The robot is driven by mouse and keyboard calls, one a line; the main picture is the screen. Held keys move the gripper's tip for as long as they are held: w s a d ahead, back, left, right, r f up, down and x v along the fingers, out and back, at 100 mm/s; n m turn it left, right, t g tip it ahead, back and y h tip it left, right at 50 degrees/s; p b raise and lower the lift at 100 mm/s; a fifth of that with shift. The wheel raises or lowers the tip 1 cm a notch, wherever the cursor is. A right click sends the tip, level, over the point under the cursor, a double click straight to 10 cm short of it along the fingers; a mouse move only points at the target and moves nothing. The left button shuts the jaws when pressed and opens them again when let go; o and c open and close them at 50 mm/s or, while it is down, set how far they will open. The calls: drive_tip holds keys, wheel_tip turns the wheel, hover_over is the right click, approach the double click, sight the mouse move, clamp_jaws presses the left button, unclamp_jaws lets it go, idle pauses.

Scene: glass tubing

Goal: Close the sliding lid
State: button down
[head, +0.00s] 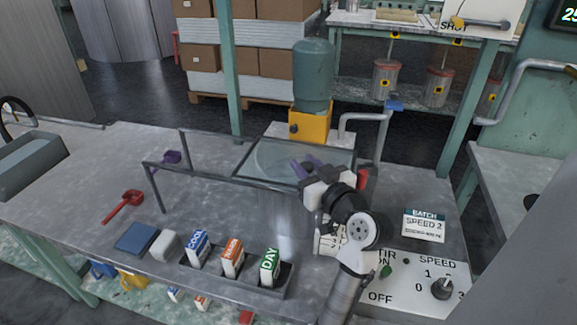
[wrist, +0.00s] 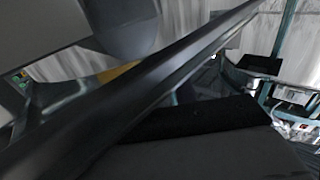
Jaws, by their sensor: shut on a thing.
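The sliding lid (head: 262,160) is a clear pane in a dark frame, lying over the round mixing vessel at the right end of a dark rail frame (head: 215,181). My gripper (head: 304,169) is at the lid's front right part, with purple pieces showing at its tip. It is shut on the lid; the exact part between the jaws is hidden. In the wrist view a dark bar (wrist: 150,88) runs diagonally close to the camera, above a black block at the bottom. I cannot tell how much of the vessel's mouth is covered.
A green cylinder on a yellow base (head: 310,125) stands behind the lid. A rack with several cartons (head: 232,260), a blue block (head: 137,238) and a red scoop (head: 123,206) are front left. A control panel (head: 425,285) is front right. The table's left part has free room.

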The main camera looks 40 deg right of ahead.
drive_tip(key=shift+s+d, duration=0.15)
drive_tip(key=c, duration=1.1)
unclamp_jaws()
drive_tip(key=shift+s, duration=0.15)
drive_tip(key=s, duration=0.4)
drive_tip(key=s+a+b, duration=0.1)
drive_tip(key=s, duration=0.4)
drive_tip(key=s+b, duration=0.1)
drive_tip(key=s, duration=0.3)
drive_tip(key=shift+s+a, duration=0.25)
drive_tip(key=shift+a, duration=0.1)
